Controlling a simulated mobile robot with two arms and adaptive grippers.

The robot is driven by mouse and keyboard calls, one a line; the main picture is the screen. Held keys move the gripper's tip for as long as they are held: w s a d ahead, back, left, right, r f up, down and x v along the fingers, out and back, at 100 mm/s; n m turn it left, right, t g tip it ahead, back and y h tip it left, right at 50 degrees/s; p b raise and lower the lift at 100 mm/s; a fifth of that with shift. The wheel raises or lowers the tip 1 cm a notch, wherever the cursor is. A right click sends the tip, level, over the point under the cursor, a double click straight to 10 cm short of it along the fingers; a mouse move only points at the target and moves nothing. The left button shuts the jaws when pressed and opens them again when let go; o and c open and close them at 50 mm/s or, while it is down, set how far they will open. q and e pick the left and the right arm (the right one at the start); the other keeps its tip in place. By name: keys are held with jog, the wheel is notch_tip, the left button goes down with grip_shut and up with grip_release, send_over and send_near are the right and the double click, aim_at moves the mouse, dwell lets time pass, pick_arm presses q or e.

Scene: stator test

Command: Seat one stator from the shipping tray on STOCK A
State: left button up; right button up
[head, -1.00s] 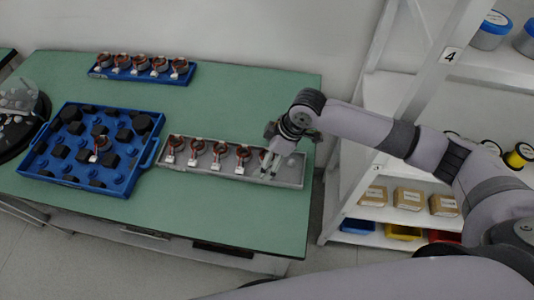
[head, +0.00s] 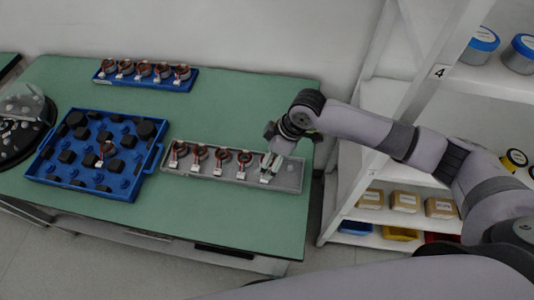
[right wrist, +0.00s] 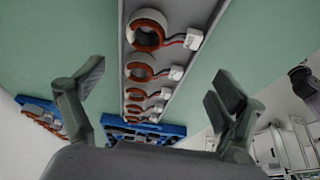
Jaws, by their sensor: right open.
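A grey tray (head: 287,178) holds several copper-and-white stators in a row, each with red leads and a white connector. It also shows in the right wrist view (right wrist: 190,62), where the closest stator (right wrist: 147,32) lies beyond my fingers. In the head view, my right gripper (head: 269,168) is over the right part of the tray, close to the rightmost stator and partly covering it. In the right wrist view its fingers (right wrist: 160,72) are spread with nothing between them. My left gripper is not in view. No readable STOCK A label shows.
A blue tray (head: 90,188) with black blocks and blue pegs holds one stator (head: 104,150). A blue rack (head: 150,83) with several stators stands at the back. A white shelf (head: 376,242) stands right of the green table (head: 235,220), whose front is clear.

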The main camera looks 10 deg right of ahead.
jog(key=shift+o, duration=0.7)
jog(key=shift+r, duration=0.2)
jog(key=v, duration=1.1)
jog(key=shift+d+r, duration=0.25)
jog(key=shift+r, duration=0.05)
